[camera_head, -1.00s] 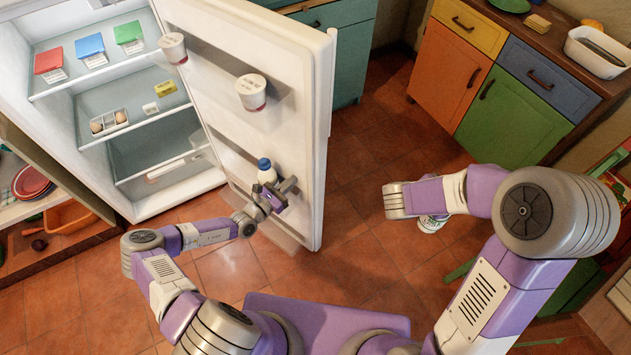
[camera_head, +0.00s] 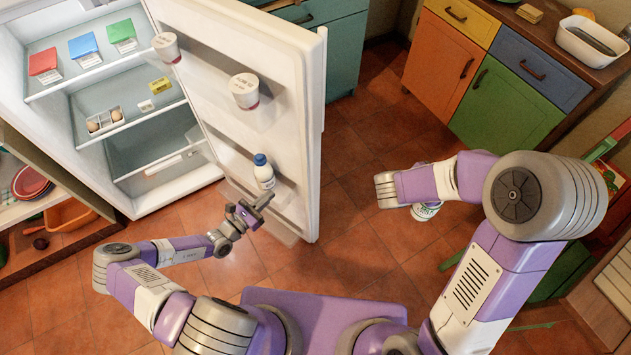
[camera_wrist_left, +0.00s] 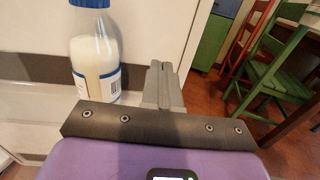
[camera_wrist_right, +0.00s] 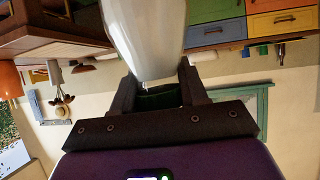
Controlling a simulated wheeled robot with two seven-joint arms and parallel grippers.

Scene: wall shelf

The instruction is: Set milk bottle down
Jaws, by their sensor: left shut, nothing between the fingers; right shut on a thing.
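The milk bottle (camera_head: 263,172), white with a blue cap and blue label, stands upright on a low shelf of the open fridge door. My left gripper (camera_head: 258,207) is just in front of and below it, apart from it, with its fingers shut and empty. In the left wrist view the bottle (camera_wrist_left: 96,52) stands left of the shut fingers (camera_wrist_left: 164,84).
The fridge door (camera_head: 307,130) stands open and holds two white tubs (camera_head: 244,91) higher up. Inside the fridge are coloured packs (camera_head: 84,47) and an egg tray (camera_head: 104,121). Coloured cabinets (camera_head: 500,105) stand at the right. The tiled floor between is clear.

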